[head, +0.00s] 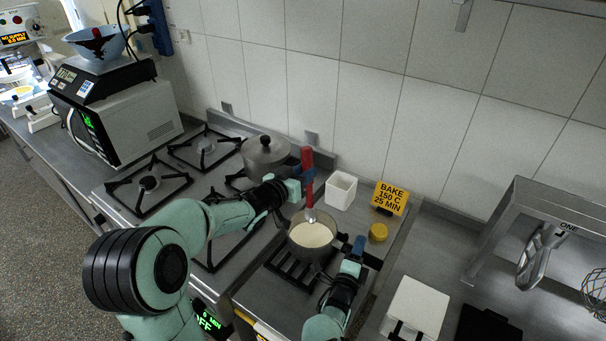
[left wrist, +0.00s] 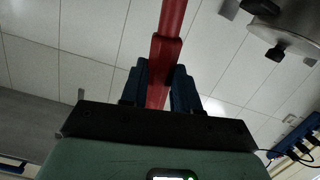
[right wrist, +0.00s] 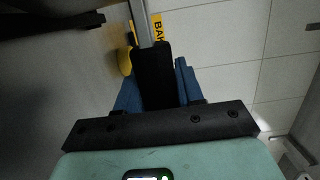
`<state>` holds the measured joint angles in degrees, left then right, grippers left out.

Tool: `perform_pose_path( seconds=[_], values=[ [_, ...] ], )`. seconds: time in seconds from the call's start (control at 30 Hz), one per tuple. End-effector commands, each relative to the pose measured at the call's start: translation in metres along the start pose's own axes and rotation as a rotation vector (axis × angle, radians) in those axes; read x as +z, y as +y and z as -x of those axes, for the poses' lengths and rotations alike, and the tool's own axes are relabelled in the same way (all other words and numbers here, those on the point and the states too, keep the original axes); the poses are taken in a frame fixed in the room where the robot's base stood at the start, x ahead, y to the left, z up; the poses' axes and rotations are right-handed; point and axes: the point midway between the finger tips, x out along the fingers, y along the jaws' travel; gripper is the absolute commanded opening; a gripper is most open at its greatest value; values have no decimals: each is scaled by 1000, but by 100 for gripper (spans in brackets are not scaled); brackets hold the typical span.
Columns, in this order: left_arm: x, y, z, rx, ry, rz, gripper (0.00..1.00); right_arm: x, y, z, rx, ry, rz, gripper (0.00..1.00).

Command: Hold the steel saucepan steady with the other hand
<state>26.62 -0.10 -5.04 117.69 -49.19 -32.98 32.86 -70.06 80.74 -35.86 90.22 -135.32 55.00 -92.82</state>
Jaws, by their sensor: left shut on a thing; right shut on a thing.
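The steel saucepan (head: 313,238) holds a pale creamy liquid and sits on the dark grate at the front right of the stove. My left gripper (head: 302,178) is shut on the red handle of an upright utensil (head: 308,170), whose lower end reaches the pan. The red handle also shows between the fingers in the left wrist view (left wrist: 168,60). My right gripper (head: 352,254) is shut on the saucepan's dark handle (right wrist: 152,72), at the pan's right side. The pan's bowl is out of sight in the right wrist view.
A lidded pot (head: 266,156) stands on the burner behind. A white square container (head: 341,190), a yellow sign reading "BAKE 150 C 25 MIN" (head: 391,197) and a yellow round item (head: 378,233) stand beyond the pan. A white box (head: 415,306) lies at the right.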

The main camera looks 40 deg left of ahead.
Motion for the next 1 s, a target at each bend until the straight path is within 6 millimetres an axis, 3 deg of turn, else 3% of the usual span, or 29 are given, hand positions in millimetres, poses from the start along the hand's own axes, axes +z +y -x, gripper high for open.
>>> perform_pose_path(
  seconds=[0.03,0.37,0.8,1.0],
  values=[
    [0,0,0,0,0,0,0,0,7,2,15,-1,6,0],
    [-1,0,0,0,1,-1,0,0,6,2,15,-1,6,0],
    [-41,8,8,2,2,-1,0,0,6,2,14,-1,6,0],
    [-48,9,9,0,0,-1,0,0,6,2,14,-1,6,0]
  ],
)
